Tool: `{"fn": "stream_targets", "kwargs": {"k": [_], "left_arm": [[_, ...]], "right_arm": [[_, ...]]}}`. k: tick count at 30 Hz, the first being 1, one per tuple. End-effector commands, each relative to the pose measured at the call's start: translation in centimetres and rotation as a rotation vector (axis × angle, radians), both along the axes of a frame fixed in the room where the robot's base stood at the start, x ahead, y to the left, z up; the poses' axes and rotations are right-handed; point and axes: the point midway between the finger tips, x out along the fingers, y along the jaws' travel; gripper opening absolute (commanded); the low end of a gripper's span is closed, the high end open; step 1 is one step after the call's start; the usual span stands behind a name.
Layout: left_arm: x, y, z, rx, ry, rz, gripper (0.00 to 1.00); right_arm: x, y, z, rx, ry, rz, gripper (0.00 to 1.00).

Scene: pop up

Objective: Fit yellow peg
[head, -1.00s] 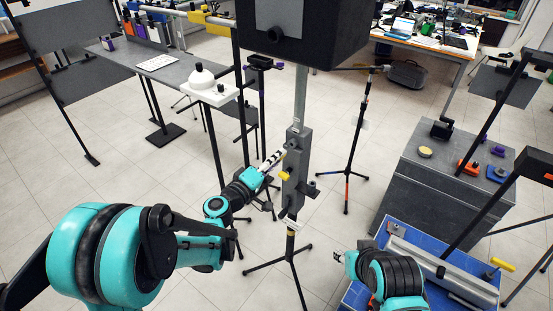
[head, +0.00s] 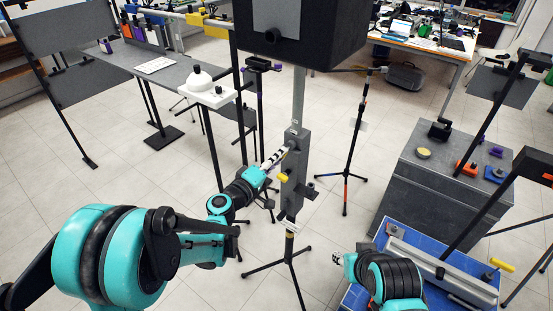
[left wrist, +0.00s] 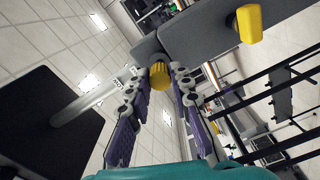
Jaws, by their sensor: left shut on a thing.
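A yellow ribbed peg (left wrist: 158,76) sits between the fingertips of my left gripper (left wrist: 158,73), which is shut on it, in the left wrist view. In the head view my left gripper (head: 284,153) reaches the upper left side of a grey upright block (head: 296,165) on a stand. The peg's far end is hidden against the block, so I cannot tell how deep it sits. A second yellow piece (head: 283,178) sticks out lower on the block; it also shows in the left wrist view (left wrist: 248,23). My right gripper (head: 338,259) is low, right of the stand; its jaw is too small to read.
A dark box (head: 335,40) hangs above the block on the same pole. A black tripod (head: 355,140) stands to the right. A grey cabinet (head: 420,185) and a blue-topped surface (head: 355,297) are at right. A grey table (head: 165,70) stands back left. Floor lies open between.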

Motion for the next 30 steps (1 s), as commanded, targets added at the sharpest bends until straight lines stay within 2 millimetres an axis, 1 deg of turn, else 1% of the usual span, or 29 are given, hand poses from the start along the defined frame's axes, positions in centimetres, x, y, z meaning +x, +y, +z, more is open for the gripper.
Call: {"fn": "stream_targets", "kwargs": {"k": [30], "left_arm": [[2.3, -1.7, 0.0, 0.000, 0.000, 0.000, 0.00]], "right_arm": [[0.0, 0.0, -0.3, 0.000, 0.000, 0.000, 0.38]]}}
